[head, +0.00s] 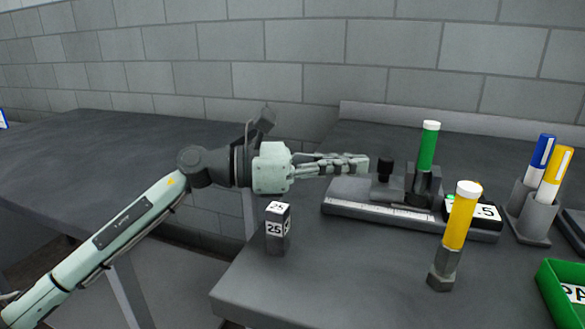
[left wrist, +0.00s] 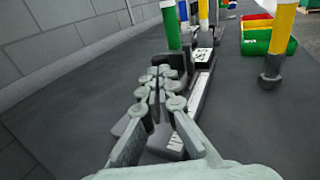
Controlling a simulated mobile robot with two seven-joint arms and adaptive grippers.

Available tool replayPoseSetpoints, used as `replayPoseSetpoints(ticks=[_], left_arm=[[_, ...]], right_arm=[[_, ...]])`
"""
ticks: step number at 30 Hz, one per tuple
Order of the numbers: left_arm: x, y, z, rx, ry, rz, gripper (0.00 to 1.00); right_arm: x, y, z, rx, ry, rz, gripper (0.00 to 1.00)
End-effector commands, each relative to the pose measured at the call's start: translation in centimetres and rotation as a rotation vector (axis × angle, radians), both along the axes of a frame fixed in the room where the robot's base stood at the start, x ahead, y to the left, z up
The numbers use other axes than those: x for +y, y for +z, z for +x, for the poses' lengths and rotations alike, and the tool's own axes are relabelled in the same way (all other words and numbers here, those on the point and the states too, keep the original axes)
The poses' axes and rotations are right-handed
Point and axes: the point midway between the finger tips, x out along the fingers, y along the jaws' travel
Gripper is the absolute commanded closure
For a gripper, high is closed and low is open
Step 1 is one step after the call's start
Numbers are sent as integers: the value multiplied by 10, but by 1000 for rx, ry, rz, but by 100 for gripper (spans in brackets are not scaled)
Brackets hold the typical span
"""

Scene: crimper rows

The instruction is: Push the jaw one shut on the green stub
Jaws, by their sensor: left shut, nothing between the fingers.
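The green stub (head: 428,147), a white-capped rod, stands upright in a dark holder (head: 424,186) on a grey base with a ruler strip (head: 380,210). A sliding jaw with a black knob (head: 385,170) stands on the base left of the stub, with a small gap visible between them. My left gripper (head: 364,164) is shut and empty, level, its fingertips just left of the knob; I cannot tell if they touch. In the left wrist view the fingers (left wrist: 163,72) point at the dark jaw and the green stub (left wrist: 171,28) beyond. My right gripper is out of view.
A yellow rod (head: 460,222) stands in a hex foot in front of the base. A small block marked 25 (head: 278,230) stands near the bench's left edge. A grey double holder (head: 531,213) with blue and yellow rods and a green bin (head: 548,285) are at right.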

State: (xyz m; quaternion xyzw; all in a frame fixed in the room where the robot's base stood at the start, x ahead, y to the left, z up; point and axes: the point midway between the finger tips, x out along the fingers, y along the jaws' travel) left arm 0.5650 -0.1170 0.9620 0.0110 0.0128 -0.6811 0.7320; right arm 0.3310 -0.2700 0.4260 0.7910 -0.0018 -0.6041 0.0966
Motion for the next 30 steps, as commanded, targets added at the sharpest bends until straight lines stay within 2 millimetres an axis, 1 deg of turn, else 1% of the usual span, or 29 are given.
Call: replayPoseSetpoints(ticks=[1,3,6,9,12,15,18,21,30], left_arm=[[6,-4,2,-2,2,0,100],[14,-5,3,-2,1,0,100],[41,-2,1,-1,4,2,100],[63,-1,-1,-1,2,1,100],[83,0,-2,0,2,1,100],[97,1,-3,0,1,0,100],[106,2,-4,1,0,0,100],[110,3,-5,-1,-1,-1,100],[111,4,-5,0,-1,-1,100]], right_arm=[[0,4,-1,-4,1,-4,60],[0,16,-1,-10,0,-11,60],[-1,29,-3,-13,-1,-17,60],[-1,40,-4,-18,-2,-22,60],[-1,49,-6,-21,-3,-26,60],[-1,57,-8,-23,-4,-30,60],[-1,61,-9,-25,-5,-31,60],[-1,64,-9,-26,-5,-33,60],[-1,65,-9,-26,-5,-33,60]])
